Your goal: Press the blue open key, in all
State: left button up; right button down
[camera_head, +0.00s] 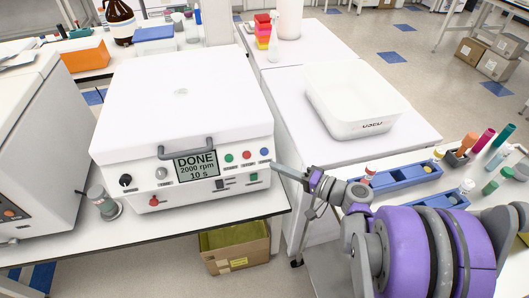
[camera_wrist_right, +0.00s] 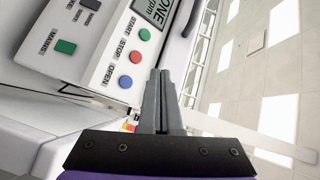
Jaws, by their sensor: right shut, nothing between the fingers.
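The white machine (camera_head: 180,95) has its lid down and a grey handle at its front. Its display (camera_head: 196,166) reads DONE, 2000 rpm, 10 s. The blue key (camera_head: 264,152) is the rightmost of a row with a red and a green key. In the right wrist view the blue key (camera_wrist_right: 126,81) sits beside the word OPEN. My right gripper (camera_head: 275,166) is shut and empty, its tips close to the panel, just right of and below the blue key. In the wrist view its fingertips (camera_wrist_right: 161,73) are right of the blue key; contact cannot be told. My left gripper is not in view.
A white bin (camera_head: 345,115) stands on the bench to the right. Blue racks (camera_head: 400,178) with tubes lie nearer right. A small jar (camera_head: 103,203) stands left of the machine's front. A cardboard box (camera_head: 235,250) is on the floor. Space before the panel is clear.

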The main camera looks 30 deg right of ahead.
aim_at(264, 152)
jog(key=shift+w, duration=0.1)
jog(key=w+d+f+b, duration=0.1)
jog(key=w+f+b, duration=0.1)
jog(key=w, duration=0.5)
jog(key=shift+w+d+f+b, duration=0.35)
jog(key=shift+d+f+b, duration=0.05)
jog(key=shift+f, duration=0.5)
dwell(1.3)
jog(key=shift+w+d+f, duration=0.1)
jog(key=shift+w+f, duration=0.05)
jog(key=shift+w, duration=0.2)
jog(key=shift+w+f+b, duration=0.2)
jog(key=shift+w+b, duration=0.1)
dwell(0.6)
jog(key=shift+s+r, duration=0.1)
dwell(0.3)
jog(key=shift+s+r, duration=0.25)
jog(key=shift+s, duration=0.35)
